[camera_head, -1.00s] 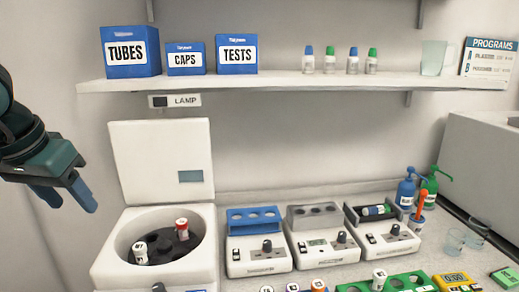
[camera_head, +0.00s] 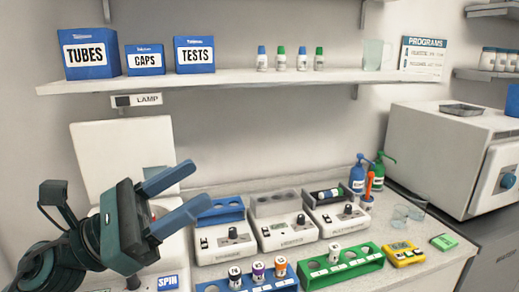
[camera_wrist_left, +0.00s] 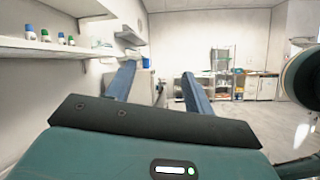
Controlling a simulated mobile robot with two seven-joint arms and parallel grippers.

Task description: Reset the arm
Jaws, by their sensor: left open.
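My left gripper (camera_head: 188,197) is open and empty in the head view, with its two blue fingers apart and pointing right. It hangs in front of the white centrifuge (camera_head: 90,140) and hides most of its bowl. In the left wrist view the open fingers (camera_wrist_left: 158,85) point out across the room with nothing between them. My right gripper is not in view.
Three small white machines (camera_head: 285,232) stand on the counter right of the gripper. In front are a blue rack (camera_head: 262,288) and a green rack (camera_head: 350,269) with capped tubes. A shelf (camera_head: 240,80) runs above. A large white box-shaped appliance (camera_head: 430,150) stands at right.

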